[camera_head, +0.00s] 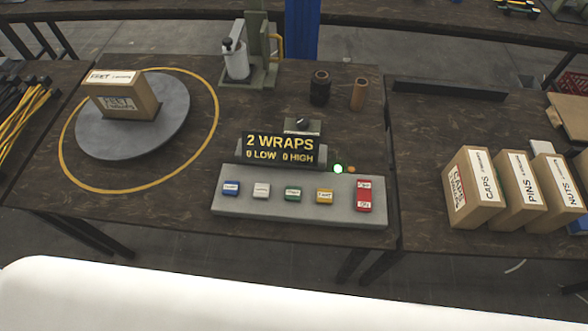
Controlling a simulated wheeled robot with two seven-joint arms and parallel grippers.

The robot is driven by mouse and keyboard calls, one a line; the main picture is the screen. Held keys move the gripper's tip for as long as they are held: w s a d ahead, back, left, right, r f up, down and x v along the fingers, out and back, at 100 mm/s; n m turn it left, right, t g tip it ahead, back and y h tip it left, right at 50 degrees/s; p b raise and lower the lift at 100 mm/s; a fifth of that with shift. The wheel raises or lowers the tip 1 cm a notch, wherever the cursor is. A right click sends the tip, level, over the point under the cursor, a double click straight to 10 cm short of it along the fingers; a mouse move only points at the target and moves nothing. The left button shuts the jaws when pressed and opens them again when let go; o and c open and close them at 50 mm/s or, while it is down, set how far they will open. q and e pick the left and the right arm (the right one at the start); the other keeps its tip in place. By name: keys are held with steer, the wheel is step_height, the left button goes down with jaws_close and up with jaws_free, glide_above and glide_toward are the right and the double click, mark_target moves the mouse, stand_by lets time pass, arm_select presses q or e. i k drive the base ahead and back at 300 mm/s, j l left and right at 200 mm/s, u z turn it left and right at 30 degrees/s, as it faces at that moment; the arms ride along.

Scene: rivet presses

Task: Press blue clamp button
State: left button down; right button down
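The blue button (231,188) is the leftmost on a grey button panel (300,219) at the front edge of the middle table. Its label is too small to read surely. A display (281,149) behind the panel reads "2 WRAPS, 0 LOW 0 HIGH". A green light (338,169) glows beside it. Neither gripper shows in the head view.
A box (131,109) stands on a grey turntable (92,139) inside a yellow ring at the left. A green press (262,62) and two small cylinders (320,88) stand behind the display. Labelled cartons (467,205) stand at the right. Space above the panel is clear.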

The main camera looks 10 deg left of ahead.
mark_target(230, 187)
steer(key=u, duration=0.85)
